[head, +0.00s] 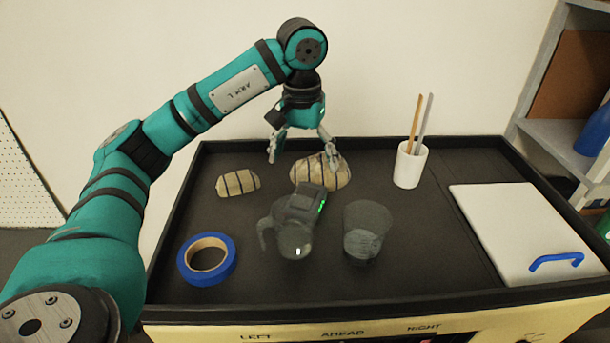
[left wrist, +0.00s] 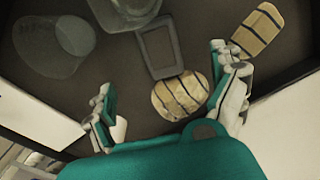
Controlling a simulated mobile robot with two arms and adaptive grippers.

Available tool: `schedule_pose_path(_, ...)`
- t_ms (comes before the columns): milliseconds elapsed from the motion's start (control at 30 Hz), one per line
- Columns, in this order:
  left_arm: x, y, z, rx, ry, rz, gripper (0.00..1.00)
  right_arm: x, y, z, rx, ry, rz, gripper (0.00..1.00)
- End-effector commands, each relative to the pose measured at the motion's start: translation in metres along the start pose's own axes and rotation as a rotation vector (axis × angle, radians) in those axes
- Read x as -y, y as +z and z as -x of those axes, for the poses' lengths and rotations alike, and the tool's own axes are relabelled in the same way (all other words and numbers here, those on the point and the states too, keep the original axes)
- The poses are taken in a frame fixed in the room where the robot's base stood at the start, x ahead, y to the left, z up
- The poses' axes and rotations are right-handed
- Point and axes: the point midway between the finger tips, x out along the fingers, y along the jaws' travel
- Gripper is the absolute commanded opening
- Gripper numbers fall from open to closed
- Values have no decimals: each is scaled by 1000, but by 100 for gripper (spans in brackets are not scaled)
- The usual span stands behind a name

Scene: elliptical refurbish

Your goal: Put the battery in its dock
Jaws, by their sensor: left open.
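I cannot make out a battery for certain. A dark grey boxy holder with green lights (head: 312,202), possibly the dock, stands mid-table behind the grey jug. In the left wrist view it shows as a rectangular frame (left wrist: 143,48) around a dark middle. My left gripper (head: 302,152) is open, pointing down over the back of the table. Its fingers (left wrist: 165,88) are spread to either side with nothing between their tips. A larger tan bundle with dark bands (head: 312,173) lies under the gripper; it also shows in the left wrist view (left wrist: 180,96). My right gripper is out of view.
A smaller banded bundle (head: 238,182) lies left. A translucent grey jug (head: 293,240) and cup (head: 366,230) stand in front. Blue tape (head: 226,262), a white cup with sticks (head: 409,165) and a white board with blue handle (head: 515,225) surround them. The tray table (head: 440,275) has raised edges.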

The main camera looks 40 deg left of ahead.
Motion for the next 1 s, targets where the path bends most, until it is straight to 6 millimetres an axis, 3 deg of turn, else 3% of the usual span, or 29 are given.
schedule_pose_path(233,-4,36,34,-244,-3,-5,94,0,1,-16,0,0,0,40)
schedule_pose_path(433,-6,51,44,-339,-1,-1,94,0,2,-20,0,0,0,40)
schedule_pose_path(733,-6,37,-2,-336,0,0,94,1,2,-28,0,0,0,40)
schedule_pose_path(1000,-5,18,-50,-337,-3,1,94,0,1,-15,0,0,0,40)
